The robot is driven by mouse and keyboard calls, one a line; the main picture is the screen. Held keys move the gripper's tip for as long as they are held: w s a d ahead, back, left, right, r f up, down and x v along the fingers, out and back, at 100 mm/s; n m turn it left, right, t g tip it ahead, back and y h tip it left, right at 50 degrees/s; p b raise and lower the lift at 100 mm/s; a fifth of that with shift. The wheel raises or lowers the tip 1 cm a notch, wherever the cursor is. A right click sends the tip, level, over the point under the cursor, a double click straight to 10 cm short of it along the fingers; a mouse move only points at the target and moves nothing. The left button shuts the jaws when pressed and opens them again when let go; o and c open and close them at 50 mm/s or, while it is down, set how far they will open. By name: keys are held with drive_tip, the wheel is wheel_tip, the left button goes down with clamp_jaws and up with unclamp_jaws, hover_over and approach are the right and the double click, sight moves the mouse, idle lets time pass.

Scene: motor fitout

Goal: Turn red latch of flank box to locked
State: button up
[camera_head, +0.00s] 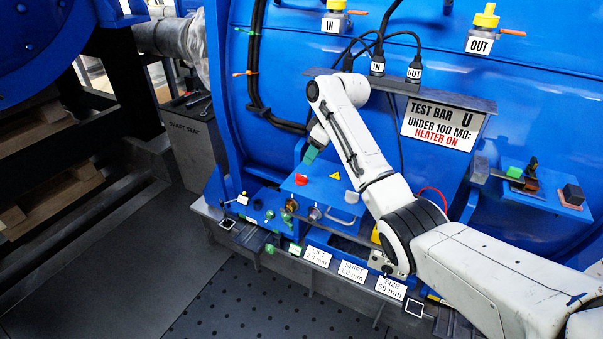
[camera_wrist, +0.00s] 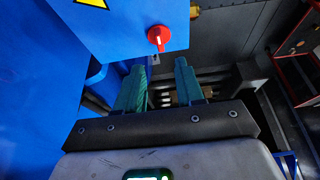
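The flank box is a blue box with a yellow warning triangle on the side of the big blue machine (camera_head: 322,194); its blue panel fills the upper left of the wrist view (camera_wrist: 115,30). The red latch (camera_wrist: 159,38) is a round red knob with a pale mark near the panel's lower right corner; it also shows as a small red spot in the head view (camera_head: 301,180). My gripper (camera_wrist: 160,66) is open and empty, its two green fingers apart, with the latch appearing just beyond the fingertips. In the head view a green finger (camera_head: 311,154) is just above the latch.
Labelled cards (camera_head: 317,257) line the front ledge. A sign (camera_head: 437,124) hangs under a shelf with black IN and OUT plugs. A small blue shelf with coloured blocks (camera_head: 572,195) stands at the right. Dark floor (camera_head: 150,260) is clear at the left.

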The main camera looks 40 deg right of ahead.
sight(301, 175)
drive_tip(key=x, duration=0.9)
drive_tip(key=shift+s, duration=0.1)
clamp_jaws()
